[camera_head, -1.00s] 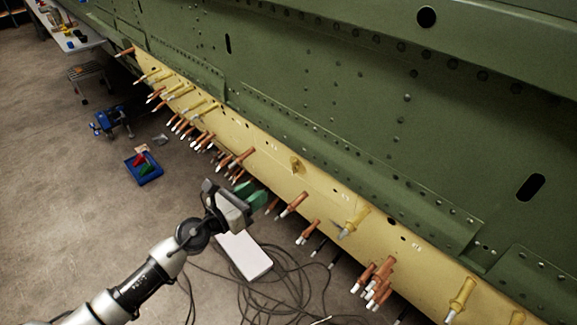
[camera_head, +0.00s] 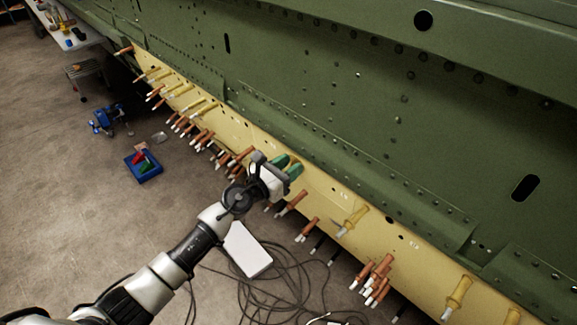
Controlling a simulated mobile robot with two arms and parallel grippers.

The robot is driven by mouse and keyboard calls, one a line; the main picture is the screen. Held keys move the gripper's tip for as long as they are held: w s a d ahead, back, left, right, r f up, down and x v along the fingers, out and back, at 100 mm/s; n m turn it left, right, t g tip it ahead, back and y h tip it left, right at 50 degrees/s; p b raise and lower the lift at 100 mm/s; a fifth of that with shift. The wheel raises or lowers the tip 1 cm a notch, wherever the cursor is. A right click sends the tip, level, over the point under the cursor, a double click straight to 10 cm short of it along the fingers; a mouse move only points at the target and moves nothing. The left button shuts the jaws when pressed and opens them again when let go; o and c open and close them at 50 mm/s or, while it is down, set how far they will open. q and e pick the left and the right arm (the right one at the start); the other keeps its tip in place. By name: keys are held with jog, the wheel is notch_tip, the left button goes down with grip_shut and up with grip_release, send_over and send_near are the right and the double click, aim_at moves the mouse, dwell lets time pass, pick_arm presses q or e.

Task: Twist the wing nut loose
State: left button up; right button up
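My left gripper (camera_head: 287,166) is up against the yellow skin strip (camera_head: 325,190) on the fuselage side. Its two green fingertips show side by side with a gap between them, so it looks open. The small brass-coloured wing nut on the strip is hidden now behind the gripper and its fingertips. I cannot tell whether the fingers are around it or touching it. My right gripper is not in view.
Copper-coloured fasteners (camera_head: 292,203) and yellow ones (camera_head: 352,220) stick out along the strip on both sides of the gripper. The green fuselage (camera_head: 330,90) rises behind. Below lie a white box (camera_head: 247,250) and loose cables (camera_head: 285,285). A blue tray (camera_head: 150,174) sits on the floor at left.

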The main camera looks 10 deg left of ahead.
pick_arm(q)
grip_shut()
